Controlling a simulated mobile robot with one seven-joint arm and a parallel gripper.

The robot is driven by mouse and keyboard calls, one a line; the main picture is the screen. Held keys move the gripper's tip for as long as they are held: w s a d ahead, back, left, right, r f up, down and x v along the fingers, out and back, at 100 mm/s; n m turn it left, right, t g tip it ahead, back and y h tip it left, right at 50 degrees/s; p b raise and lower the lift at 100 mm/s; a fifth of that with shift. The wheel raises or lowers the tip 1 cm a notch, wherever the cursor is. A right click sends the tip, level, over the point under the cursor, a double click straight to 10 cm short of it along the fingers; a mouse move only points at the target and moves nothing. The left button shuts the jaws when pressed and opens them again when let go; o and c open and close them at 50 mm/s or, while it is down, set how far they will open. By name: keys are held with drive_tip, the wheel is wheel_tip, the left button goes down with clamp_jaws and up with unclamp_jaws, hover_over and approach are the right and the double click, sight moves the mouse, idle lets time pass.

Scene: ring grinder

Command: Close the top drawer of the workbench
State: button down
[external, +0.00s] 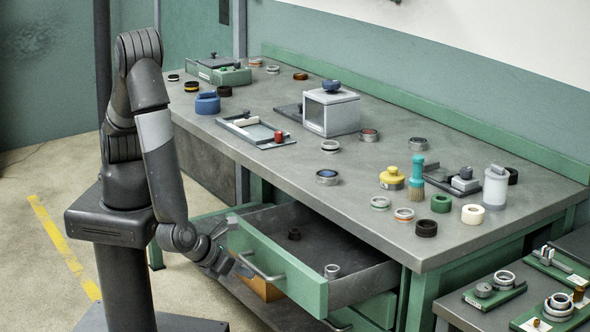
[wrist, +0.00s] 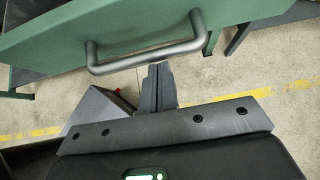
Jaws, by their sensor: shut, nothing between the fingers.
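The workbench (external: 300,170) has a grey top and a green frame. Its top drawer (external: 285,268) is pulled out, with a green front and a grey inside. A grey bar handle (external: 258,266) is on the drawer front, and in the wrist view the handle (wrist: 148,58) crosses the green front near the top. My gripper (external: 243,268) is in front of the drawer face, close to the handle. In the wrist view my gripper's fingers (wrist: 158,72) are together and empty, their tips by the handle bar. Whether they touch it I cannot tell.
A dark ring (external: 294,234) and a light ring (external: 332,271) lie inside the drawer. Below it another green drawer front (external: 365,315) shows. Rings, a brush (external: 417,172) and a grey box (external: 331,110) stand on the bench top. A side table stands at the lower right.

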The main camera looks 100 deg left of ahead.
sight(275, 247)
drive_tip(key=w+a, duration=1.4)
drive_tip(key=shift+w+a, duration=0.45)
drive_tip(key=shift+a, duration=0.1)
drive_tip(key=shift+a+r, duration=0.1)
drive_tip(key=shift+s+d, duration=0.25)
drive_tip(key=shift+d, duration=0.1)
drive_tip(key=shift+s+d+f, duration=0.25)
drive_tip(key=shift+s+d, duration=0.3)
drive_tip(key=shift+d, duration=0.1)
drive_tip(key=shift+s+d+f, duration=0.2)
drive_tip(key=shift+s+d, duration=0.35)
drive_tip(key=shift+d, duration=0.05)
drive_tip(key=v, duration=1)
drive_tip(key=shift+s+d, duration=0.25)
